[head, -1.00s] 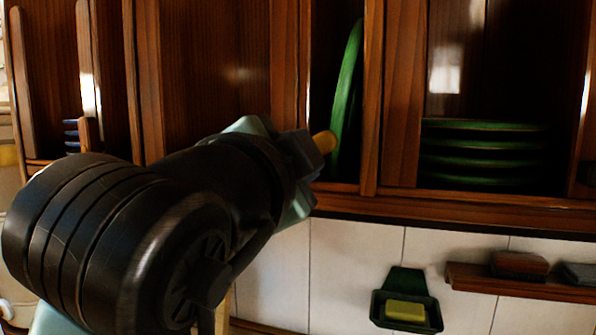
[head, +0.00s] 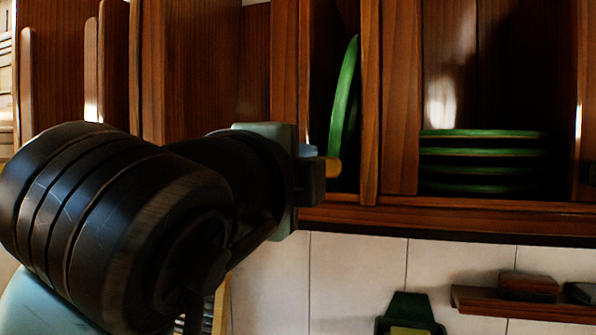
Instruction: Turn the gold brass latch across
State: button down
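My gripper (head: 328,168) is in the middle of the head view, pointing right, seen from behind and partly hidden by my own dark arm. A small yellow tip shows at its end, in front of the narrow cabinet slot with the upright green plate. I cannot tell whether this is a fingertip or something held. The finger gap is hidden, so open or shut does not show. I cannot make out a gold brass latch for certain; my arm covers part of the cabinet front.
An upright green plate (head: 345,105) leans in the narrow slot. Several green plates (head: 482,152) are stacked in the compartment to its right. Below the cabinet are white tiles (head: 358,272), a green soap holder (head: 408,312) and a small wooden shelf (head: 520,304) with brushes or blocks.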

dwell(0.3)
jog(key=c, duration=0.6)
grip_release()
jog(key=shift+c, duration=0.2)
jog(key=shift+s, duration=0.1)
